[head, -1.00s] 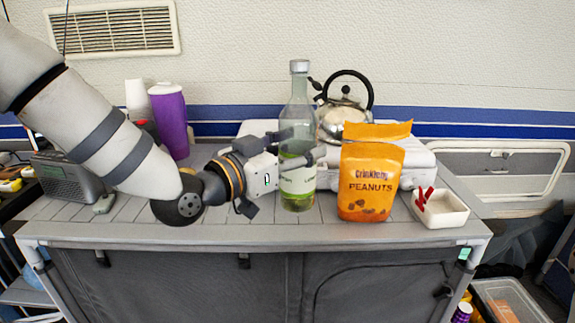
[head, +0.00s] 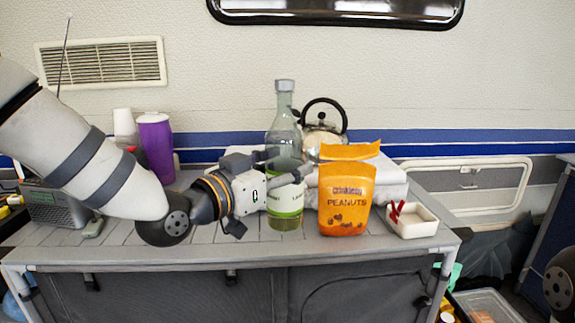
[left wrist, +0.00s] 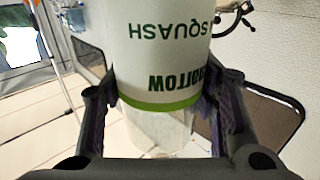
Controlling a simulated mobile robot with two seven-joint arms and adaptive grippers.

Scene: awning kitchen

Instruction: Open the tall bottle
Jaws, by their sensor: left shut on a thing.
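The tall bottle (head: 284,123) is clear glass with a grey cap (head: 284,86) and a white and green label. It stands upright on the grey slatted counter top. My left gripper (head: 286,170) reaches in from the left and is shut around the bottle at the upper part of its label. In the left wrist view the bottle (left wrist: 158,60) sits between the two dark fingers of the gripper (left wrist: 163,115), its label showing upside down. The cap is on the neck and nothing touches it. My right gripper is not in view.
An orange peanut bag (head: 346,200) stands just right of the bottle. A kettle (head: 322,133) is behind it. A white dish with red items (head: 412,222) is farther right. A purple cup (head: 156,148) and a radio (head: 55,205) are at the left. The counter's front strip is clear.

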